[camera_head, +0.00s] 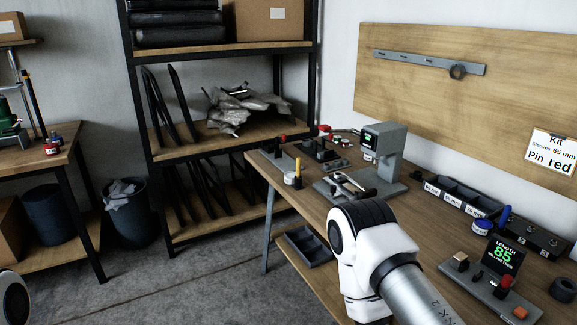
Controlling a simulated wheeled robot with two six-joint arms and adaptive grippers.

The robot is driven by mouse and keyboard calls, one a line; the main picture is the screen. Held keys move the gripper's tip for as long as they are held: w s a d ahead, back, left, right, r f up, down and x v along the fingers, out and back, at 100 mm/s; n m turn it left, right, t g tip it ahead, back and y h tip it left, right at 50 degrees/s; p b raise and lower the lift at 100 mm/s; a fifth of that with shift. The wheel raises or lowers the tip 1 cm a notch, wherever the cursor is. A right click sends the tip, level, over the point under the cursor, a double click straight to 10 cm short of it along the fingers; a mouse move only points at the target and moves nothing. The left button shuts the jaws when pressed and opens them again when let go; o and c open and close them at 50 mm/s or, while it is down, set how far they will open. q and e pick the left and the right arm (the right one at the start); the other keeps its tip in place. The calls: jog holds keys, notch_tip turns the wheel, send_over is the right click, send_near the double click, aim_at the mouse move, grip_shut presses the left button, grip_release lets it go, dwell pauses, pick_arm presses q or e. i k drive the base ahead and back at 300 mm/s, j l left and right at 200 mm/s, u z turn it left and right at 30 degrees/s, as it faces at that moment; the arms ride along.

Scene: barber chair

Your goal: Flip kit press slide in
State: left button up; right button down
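The grey press (392,150) stands mid-bench with a small green-lit screen on its head. Its flat base reaches left. A dark and silver shape (348,184) lies over the base, just above my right arm's joint. I cannot tell whether it is my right gripper or a part of the press; the white joint hides what is behind it. The kit card (551,153) on the wall board reads "Sleeves 65 mm, Pin red". A length gauge (503,256) at right shows a green 85. My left gripper is out of view; only a white piece of my arm shows at lower left.
Labelled grey bins (465,195) line the bench's back edge, with a blue-sided round container (482,227) in front. Dark fixtures (318,150) sit at the bench's far left end. A grey tray (304,247) lies below the bench. A metal shelf (226,143) stands behind.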

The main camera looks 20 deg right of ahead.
aim_at(341, 186)
jog(key=i+z, duration=0.15)
jog(key=i, duration=0.7)
jog(key=i+z, duration=0.2)
jog(key=i, duration=0.6)
jog(key=j, duration=0.1)
